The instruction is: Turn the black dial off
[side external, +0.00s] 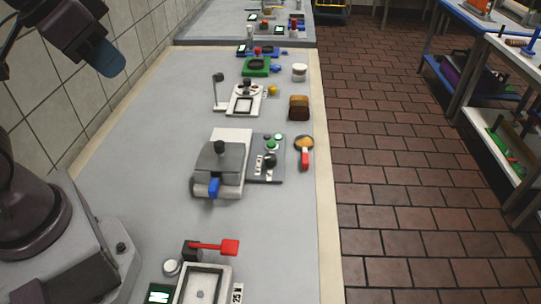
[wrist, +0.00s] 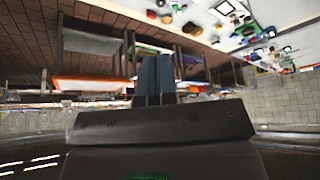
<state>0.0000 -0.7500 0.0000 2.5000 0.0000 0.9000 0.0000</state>
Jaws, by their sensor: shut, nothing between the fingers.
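A grey control panel (side external: 262,177) lies in the middle of the bench, with a black dial (side external: 270,160) on it and green and dark round buttons around the dial. The dial's exact setting is too small to read. My gripper (side external: 104,62) is high at the upper left, far from the panel and touching nothing. Its blue fingers are together and empty in the wrist view (wrist: 155,78).
A red-handled spatula-like tool (side external: 304,157) lies right of the panel near the bench edge. A brown bread-like block (side external: 299,107), a white device (side external: 244,99) and a green device (side external: 256,67) stand farther back. A tray with a red lever (side external: 214,246) is in front.

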